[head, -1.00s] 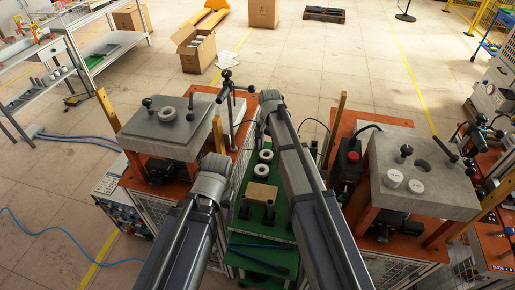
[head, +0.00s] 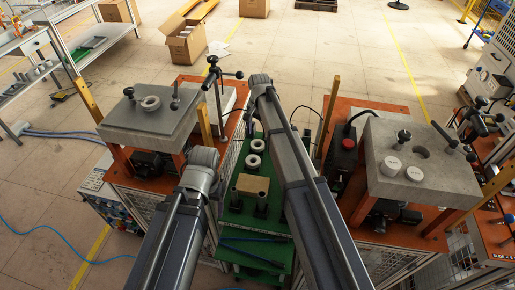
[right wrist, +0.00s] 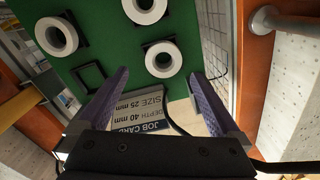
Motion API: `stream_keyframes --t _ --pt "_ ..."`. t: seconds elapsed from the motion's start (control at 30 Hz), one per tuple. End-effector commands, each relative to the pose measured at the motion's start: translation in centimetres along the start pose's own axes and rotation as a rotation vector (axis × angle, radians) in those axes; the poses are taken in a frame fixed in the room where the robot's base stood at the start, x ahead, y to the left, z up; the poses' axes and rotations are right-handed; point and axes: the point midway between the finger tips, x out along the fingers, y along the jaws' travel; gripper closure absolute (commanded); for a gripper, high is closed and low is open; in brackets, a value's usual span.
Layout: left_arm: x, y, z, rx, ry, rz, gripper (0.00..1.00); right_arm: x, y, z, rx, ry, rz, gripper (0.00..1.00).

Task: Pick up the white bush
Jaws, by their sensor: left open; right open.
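White ring-shaped bushes lie on the green table. Three show in the right wrist view: one at the top (right wrist: 145,8), one at the left (right wrist: 56,36) and one in the middle (right wrist: 163,59). The head view shows two, a far one (head: 257,146) and a nearer one (head: 253,161). My right gripper (right wrist: 155,92) is open and empty, with the middle bush just beyond its fingertips and apart from them. My left gripper (head: 203,160) is at the left arm's end, left of the table; its fingers are hidden in the head view.
A grey press with a white ring (head: 150,103) stands left. A press at right carries two white cylinders (head: 402,168). The green table (head: 235,222) between them holds a wooden block (head: 252,184). A job card (right wrist: 145,112) and an empty black frame (right wrist: 89,76) show in the wrist view.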

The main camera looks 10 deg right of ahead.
Motion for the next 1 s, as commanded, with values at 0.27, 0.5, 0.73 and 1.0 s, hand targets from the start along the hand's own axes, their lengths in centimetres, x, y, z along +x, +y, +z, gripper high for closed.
stream_keyframes --t 0.27,0.5,0.73,1.0 --pt "2.4 0.2 -0.1 0.000 0.000 0.000 0.22 2.4 -0.4 -0.1 0.000 0.000 0.000 0.00" --pt "5.1 0.5 -0.3 0.000 0.000 0.000 0.22 5.1 -0.6 -0.1 0.000 0.000 0.000 0.00" --pt "5.1 0.5 -0.3 0.000 0.000 0.000 0.22 5.1 -0.6 -0.1 0.000 0.000 0.000 0.00" --pt "5.1 0.5 -0.3 0.000 0.000 0.000 0.22 5.1 -0.6 -0.1 0.000 0.000 0.000 0.21"
